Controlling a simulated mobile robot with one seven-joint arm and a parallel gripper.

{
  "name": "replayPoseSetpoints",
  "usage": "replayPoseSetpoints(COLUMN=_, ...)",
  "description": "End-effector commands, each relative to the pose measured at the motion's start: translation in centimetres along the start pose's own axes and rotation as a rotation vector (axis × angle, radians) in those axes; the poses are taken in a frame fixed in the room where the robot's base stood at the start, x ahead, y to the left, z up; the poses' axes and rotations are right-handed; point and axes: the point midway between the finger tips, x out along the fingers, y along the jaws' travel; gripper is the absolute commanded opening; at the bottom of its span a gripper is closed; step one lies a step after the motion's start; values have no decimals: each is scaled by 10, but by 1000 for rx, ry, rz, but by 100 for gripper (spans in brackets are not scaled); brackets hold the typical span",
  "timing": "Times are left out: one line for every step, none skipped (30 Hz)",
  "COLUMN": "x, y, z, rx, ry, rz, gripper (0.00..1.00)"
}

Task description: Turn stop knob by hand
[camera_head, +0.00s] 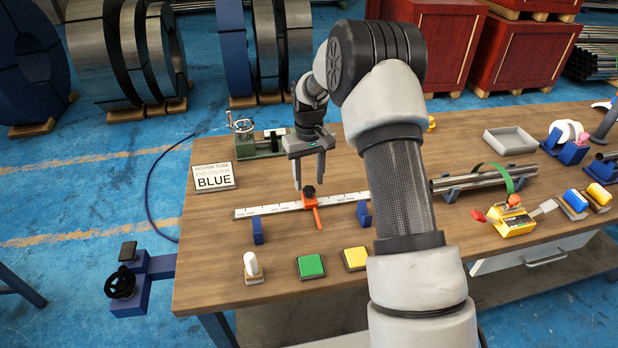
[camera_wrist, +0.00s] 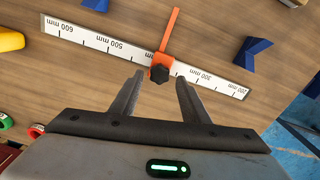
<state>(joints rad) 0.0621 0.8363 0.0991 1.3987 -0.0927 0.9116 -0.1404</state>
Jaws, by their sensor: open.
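The stop knob (camera_head: 309,191) is a small black lobed knob on an orange stop, which sits on a white millimetre scale (camera_head: 262,210) on the workbench. In the wrist view the knob (camera_wrist: 159,74) lies just ahead of the fingertips, roughly midway between them. The orange stop's arm (camera_wrist: 169,31) points away from my gripper there. My gripper (camera_head: 309,186) points down over the scale at the knob. It also shows in the wrist view (camera_wrist: 160,78), with its two dark fingers apart and nothing between them. I cannot tell the exact height of the fingertips above the knob.
Blue V-blocks (camera_head: 258,232) stand near the scale's ends. A sign reading BLUE (camera_head: 213,177) and a green vise-like device (camera_head: 258,145) are behind left. Green (camera_head: 311,266) and yellow (camera_head: 355,258) pads lie in front. A tube (camera_head: 470,181) rests in supports at right.

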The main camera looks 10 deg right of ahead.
Motion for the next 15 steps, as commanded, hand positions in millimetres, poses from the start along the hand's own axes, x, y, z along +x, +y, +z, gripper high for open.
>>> replayPoseSetpoints(x=0, y=1, z=0, rx=-55, ry=-1, rz=0, gripper=42)
replayPoseSetpoints(x=0, y=0, z=0, rx=-80, ry=-1, rz=-1, gripper=42)
replayPoseSetpoints(x=0, y=0, z=0, rx=-99, ry=0, rz=-1, gripper=42)
replayPoseSetpoints(x=0, y=0, z=0, rx=-106, ry=0, rz=-1, gripper=42)
replayPoseSetpoints(x=0, y=0, z=0, rx=-108, ry=0, rz=0, gripper=42)
replayPoseSetpoints(x=0, y=0, z=0, rx=-107, ry=0, rz=0, gripper=42)
replayPoseSetpoints(x=0, y=0, z=0, rx=-106, ry=0, rz=0, gripper=42)
replayPoseSetpoints(x=0, y=0, z=0, rx=-105, ry=0, rz=0, gripper=42)
replayPoseSetpoints(x=0, y=0, z=0, rx=-105, ry=-1, rz=0, gripper=42)
replayPoseSetpoints(x=0, y=0, z=0, rx=-104, ry=-1, rz=0, gripper=42)
replayPoseSetpoints(x=1, y=0, z=0, rx=-104, ry=0, rz=0, gripper=42)
replayPoseSetpoints(x=1, y=0, z=0, rx=-104, ry=-1, rz=0, gripper=42)
replayPoseSetpoints(x=2, y=0, z=0, rx=-103, ry=-1, rz=0, gripper=42)
replayPoseSetpoints(x=3, y=0, z=0, rx=-103, ry=-1, rz=0, gripper=42)
replayPoseSetpoints(x=4, y=0, z=0, rx=-103, ry=-1, rz=0, gripper=42)
